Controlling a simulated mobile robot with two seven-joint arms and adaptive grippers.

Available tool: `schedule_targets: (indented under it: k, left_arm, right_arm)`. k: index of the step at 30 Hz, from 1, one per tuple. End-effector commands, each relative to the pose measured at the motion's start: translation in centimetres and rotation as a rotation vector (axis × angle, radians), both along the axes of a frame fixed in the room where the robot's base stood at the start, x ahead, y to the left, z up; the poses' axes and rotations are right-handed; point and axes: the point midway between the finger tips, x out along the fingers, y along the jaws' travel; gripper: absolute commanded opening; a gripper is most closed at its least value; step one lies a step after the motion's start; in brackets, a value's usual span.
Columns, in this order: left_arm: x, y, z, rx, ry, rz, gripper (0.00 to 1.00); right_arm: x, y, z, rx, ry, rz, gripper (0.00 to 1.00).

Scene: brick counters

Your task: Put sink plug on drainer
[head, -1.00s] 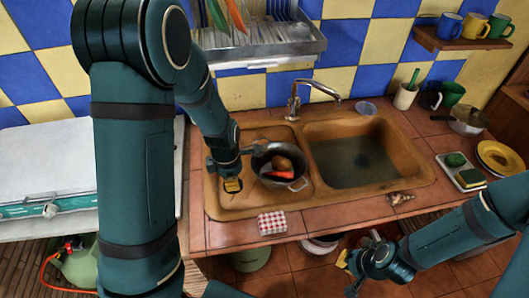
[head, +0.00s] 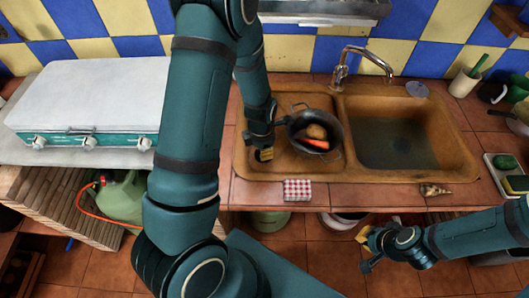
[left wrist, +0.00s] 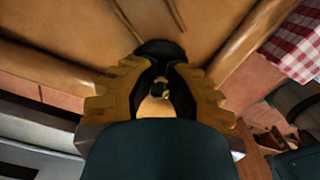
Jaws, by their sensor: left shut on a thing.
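My left gripper (head: 264,154) is low over the ridged drainer (head: 297,164), the left part of the brown sink, just left of a dark pot. In the left wrist view its yellow fingers (left wrist: 160,90) are closed around a small part of a black round thing (left wrist: 160,47), which looks like the sink plug. The plug is close to the drainer surface; I cannot tell whether it touches. The fingers hide part of it. My right gripper (head: 365,250) is open and empty, in front of the counter, over the floor.
The dark pot (head: 333,150) on the drainer holds a carrot and a potato. The basin (head: 395,140) with the tap (head: 350,62) lies right. A white-lidded stove (head: 90,95) stands left.

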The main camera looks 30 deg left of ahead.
Motion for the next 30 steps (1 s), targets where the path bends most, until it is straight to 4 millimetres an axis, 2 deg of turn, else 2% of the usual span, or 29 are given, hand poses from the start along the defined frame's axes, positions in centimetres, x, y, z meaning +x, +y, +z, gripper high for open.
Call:
schedule_targets:
  k: [1, 3, 15, 16, 18, 30]
  left_arm:
    - [-0.07, 0.01, -0.9, -0.001, 0.004, 0.001, 0.0]
    - [-0.02, -0.01, -1.42, -0.001, 0.001, -0.001, 0.0]
    - [0.0, -0.03, -1.87, -0.001, 0.0, 0.0, 0.0]
    - [0.0, -0.04, -1.77, -0.001, 0.0, 0.0, 0.24]
    - [0.0, -0.03, -1.72, -0.001, 0.0, 0.0, 0.46]
    - [0.0, -0.02, -1.14, -0.001, -0.001, -0.002, 0.46]
  right_arm:
    - [0.0, 0.02, -0.24, 0.0, 0.0, 0.0, 0.0]
    - [0.01, 0.02, -0.31, 0.0, 0.0, 0.0, 0.0]
    - [0.02, 0.05, -0.69, -0.001, 0.0, 0.001, 0.0]
    - [0.02, 0.05, -0.61, -0.001, 0.0, 0.0, 0.0]
    - [0.02, 0.04, -0.56, -0.001, 0.0, 0.0, 0.0]
    - [0.02, 0.03, -0.05, 0.0, 0.0, 0.0, 0.0]
